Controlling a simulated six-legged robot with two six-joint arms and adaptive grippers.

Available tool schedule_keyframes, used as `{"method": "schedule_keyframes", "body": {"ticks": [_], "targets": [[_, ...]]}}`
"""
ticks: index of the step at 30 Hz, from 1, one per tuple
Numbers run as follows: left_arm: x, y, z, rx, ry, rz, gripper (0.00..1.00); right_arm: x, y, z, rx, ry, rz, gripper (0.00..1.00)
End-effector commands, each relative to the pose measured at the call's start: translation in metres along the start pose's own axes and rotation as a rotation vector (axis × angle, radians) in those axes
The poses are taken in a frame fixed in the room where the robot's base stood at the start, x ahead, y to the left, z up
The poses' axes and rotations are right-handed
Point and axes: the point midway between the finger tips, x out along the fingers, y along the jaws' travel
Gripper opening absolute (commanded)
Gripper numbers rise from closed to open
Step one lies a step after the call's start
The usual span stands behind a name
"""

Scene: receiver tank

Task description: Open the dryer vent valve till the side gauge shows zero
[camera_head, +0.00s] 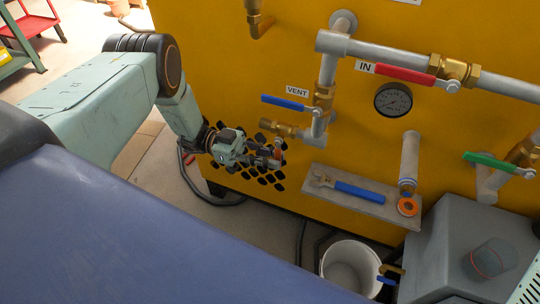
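The vent valve is a brass valve with a blue lever (285,102) below the VENT label (297,91). Its lever lies nearly level, across the upright grey pipe. A brass outlet (278,128) points left below it. The round dark side gauge (393,99) sits on the yellow panel to the right; its needle is too small to read. My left gripper (276,154) is just below the brass outlet, in front of the panel's black holes, and apart from the lever. Its fingers look spread, with nothing seen between them. My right gripper is not in view.
A red lever (404,75) marked IN and a green lever (487,160) are on other pipes. A white bucket (350,265) and a grey box (440,235) stand below.

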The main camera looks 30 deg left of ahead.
Motion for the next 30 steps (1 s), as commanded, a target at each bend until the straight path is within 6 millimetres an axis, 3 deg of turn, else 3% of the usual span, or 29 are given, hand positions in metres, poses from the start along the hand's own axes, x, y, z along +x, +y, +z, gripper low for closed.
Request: {"method": "schedule_keyframes", "body": {"ticks": [8, 21, 30], "targets": [[-0.006, -0.002, -0.001, 0.004, 0.000, -0.003, 0.17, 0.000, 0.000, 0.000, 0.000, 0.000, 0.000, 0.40], [-0.068, -0.001, 0.000, 0.002, -0.001, -0.002, 0.17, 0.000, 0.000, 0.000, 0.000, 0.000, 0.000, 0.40], [-0.075, -0.001, -0.001, 0.002, 0.000, -0.001, 0.17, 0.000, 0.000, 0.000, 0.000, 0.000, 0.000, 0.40]]}}
